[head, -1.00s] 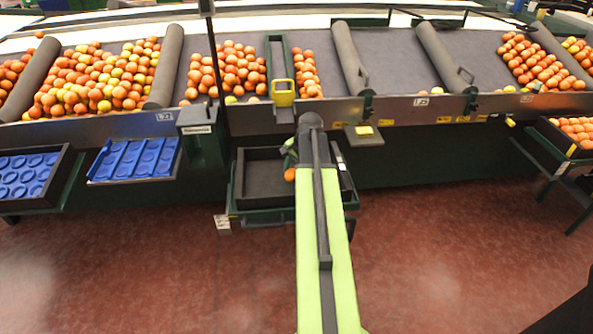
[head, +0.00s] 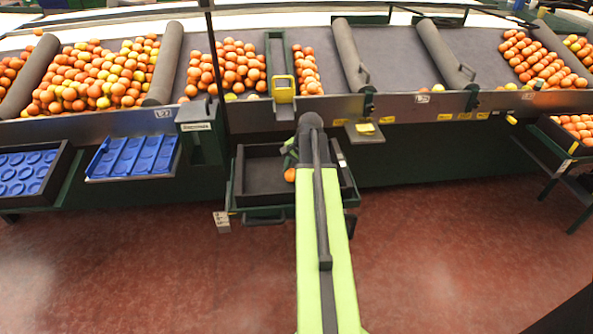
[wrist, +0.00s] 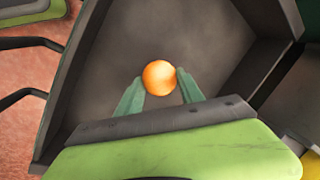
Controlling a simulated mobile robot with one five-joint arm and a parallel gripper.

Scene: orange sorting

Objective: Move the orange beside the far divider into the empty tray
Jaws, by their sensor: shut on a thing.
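An orange (wrist: 159,77) is held between the two green fingertips of my gripper (wrist: 160,82), in the middle of the wrist view. It also shows in the head view (head: 290,175), at the left edge of my arm. Behind and around it in the wrist view is the dark floor of the empty tray (wrist: 225,50). In the head view the tray (head: 264,176) stands below the conveyor front, partly covered by my arm. My gripper is shut on the orange over the tray. I cannot tell whether the orange touches the tray floor.
Oranges lie in groups on the sloped conveyor (head: 400,65), split by grey dividers (head: 350,55). Blue trays (head: 133,157) stand at the left. A side tray of oranges (head: 574,140) stands at the far right. The red floor in front is clear.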

